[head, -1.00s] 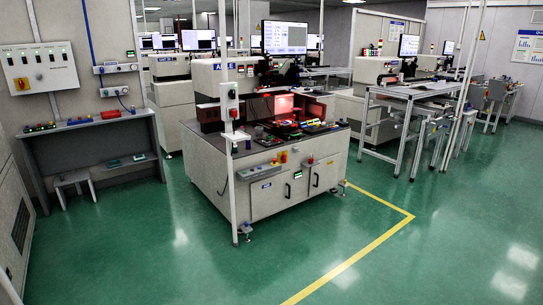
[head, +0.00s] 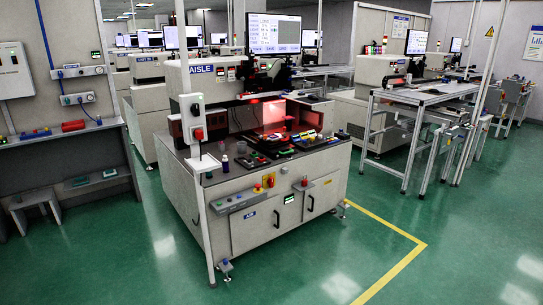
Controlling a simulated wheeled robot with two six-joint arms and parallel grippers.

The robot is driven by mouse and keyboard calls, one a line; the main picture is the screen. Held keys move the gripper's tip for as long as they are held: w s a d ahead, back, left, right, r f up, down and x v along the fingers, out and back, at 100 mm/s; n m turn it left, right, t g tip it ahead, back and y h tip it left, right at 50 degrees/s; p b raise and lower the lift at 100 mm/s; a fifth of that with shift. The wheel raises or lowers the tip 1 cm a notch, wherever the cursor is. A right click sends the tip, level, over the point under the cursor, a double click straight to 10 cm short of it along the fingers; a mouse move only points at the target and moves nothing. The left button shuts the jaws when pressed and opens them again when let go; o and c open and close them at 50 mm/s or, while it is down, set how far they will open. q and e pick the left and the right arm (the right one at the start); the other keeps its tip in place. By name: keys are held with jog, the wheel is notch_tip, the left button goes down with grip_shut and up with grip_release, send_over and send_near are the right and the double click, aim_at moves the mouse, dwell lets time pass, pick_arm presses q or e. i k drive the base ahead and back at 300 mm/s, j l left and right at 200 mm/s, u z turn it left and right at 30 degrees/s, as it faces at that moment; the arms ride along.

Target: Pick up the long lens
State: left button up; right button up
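I cannot make out the long lens at this distance. The workstation (head: 182,172) stands ahead, left of the middle of the head view. On its top are several small dark, red and coloured items (head: 275,150), too small to tell apart. A small bottle-like item (head: 224,163) stands at the left of them. A red-lit area (head: 272,115) glows behind the items. Neither of my grippers shows in the head view.
A white post (head: 205,240) rises at the workstation's front left corner. A shelf bench (head: 60,137) stands at the left wall. A metal frame table (head: 425,95) stands at the right. Green floor (head: 310,265) is open in front, with a yellow line (head: 395,270).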

aim_at(226, 171)
jog(key=i+l+u, duration=0.55)
jog(key=i+l, duration=0.15)
jog(key=i+l+u, duration=0.25)
jog(key=l, duration=0.3)
